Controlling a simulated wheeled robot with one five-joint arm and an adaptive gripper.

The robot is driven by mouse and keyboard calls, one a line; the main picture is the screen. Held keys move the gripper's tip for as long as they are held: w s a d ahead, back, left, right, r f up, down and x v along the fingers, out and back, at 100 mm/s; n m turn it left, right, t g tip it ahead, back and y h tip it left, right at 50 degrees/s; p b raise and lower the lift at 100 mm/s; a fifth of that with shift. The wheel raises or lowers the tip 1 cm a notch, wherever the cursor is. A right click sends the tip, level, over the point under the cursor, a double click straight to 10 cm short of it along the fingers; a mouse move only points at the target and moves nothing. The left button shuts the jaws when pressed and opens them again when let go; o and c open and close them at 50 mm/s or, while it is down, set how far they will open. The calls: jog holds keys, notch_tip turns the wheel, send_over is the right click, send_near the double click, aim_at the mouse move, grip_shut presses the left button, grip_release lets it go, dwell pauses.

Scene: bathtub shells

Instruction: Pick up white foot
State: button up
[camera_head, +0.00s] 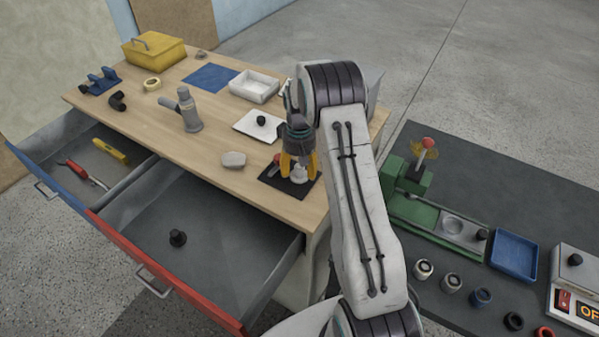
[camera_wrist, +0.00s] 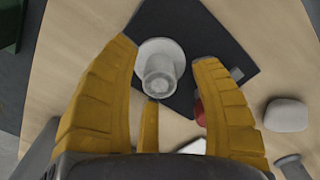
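The white foot (camera_wrist: 160,66) is a pale round piece with a wide flange and a narrower raised hub. It stands on a black mat (camera_wrist: 215,28) on the wooden bench. In the head view the foot (camera_head: 298,188) shows low between the yellow fingers, partly hidden by them. My gripper (camera_wrist: 164,54) has its yellow fingers spread, with the foot between and ahead of the tips. The fingers look apart from it, though the gaps are small. In the head view my gripper (camera_head: 299,167) points down over the mat (camera_head: 273,183).
A red-ended part (camera_wrist: 200,112) lies close beside the right finger. A light rounded block (camera_head: 234,159), a white plate with a black knob (camera_head: 247,127) and a grey fitting (camera_head: 188,112) stand nearby. Open drawers (camera_head: 190,235) jut from the bench front. A dark table (camera_head: 510,190) stands right.

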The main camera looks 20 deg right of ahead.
grip_shut()
dwell(0.3)
jog(key=shift+r, duration=0.1)
